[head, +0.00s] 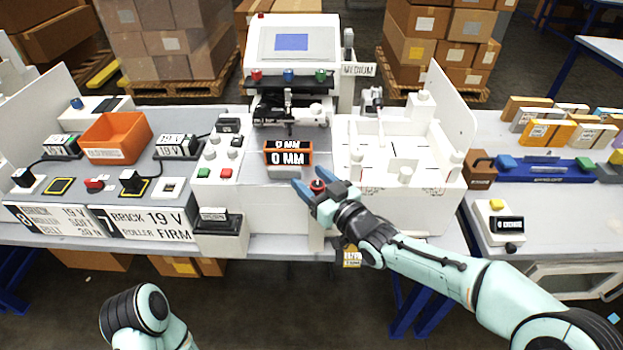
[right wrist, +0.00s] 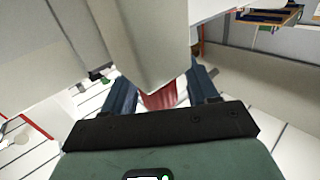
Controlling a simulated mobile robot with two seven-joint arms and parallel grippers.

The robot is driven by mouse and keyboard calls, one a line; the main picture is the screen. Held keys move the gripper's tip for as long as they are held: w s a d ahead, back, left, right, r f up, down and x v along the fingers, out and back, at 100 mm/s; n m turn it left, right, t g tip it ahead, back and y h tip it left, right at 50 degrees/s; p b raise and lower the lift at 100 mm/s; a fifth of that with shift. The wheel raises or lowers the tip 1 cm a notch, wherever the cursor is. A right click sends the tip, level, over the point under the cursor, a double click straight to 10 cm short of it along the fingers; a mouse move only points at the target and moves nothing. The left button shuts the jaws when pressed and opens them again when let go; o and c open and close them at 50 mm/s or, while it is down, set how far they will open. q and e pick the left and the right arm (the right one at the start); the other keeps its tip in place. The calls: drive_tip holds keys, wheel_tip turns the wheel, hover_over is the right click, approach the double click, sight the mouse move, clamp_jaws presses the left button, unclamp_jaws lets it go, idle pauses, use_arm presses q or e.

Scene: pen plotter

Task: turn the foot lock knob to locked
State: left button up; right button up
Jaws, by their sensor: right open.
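A small red knob with a dark top (head: 318,185) stands at the front of the white plotter, right of its middle. It appears to be the foot lock knob, but I cannot read a marking or tell its setting. My right gripper (head: 311,184) is open, with its blue fingers on either side of the knob. In the right wrist view, a ribbed red part (right wrist: 160,97) shows between the fingers, partly hidden behind a pale grey block. I cannot tell whether the fingers touch it. My left arm shows only at the bottom left, and its gripper is out of view.
The white tray-like housing (head: 400,150) rises behind and right. A control panel with red and green buttons (head: 212,173) is at left. The floor in front is open.

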drive_tip(key=shift+w+a, duration=0.15)
drive_tip(key=shift+w, duration=0.05)
drive_tip(key=c, duration=1)
drive_tip(key=shift+o, duration=0.2)
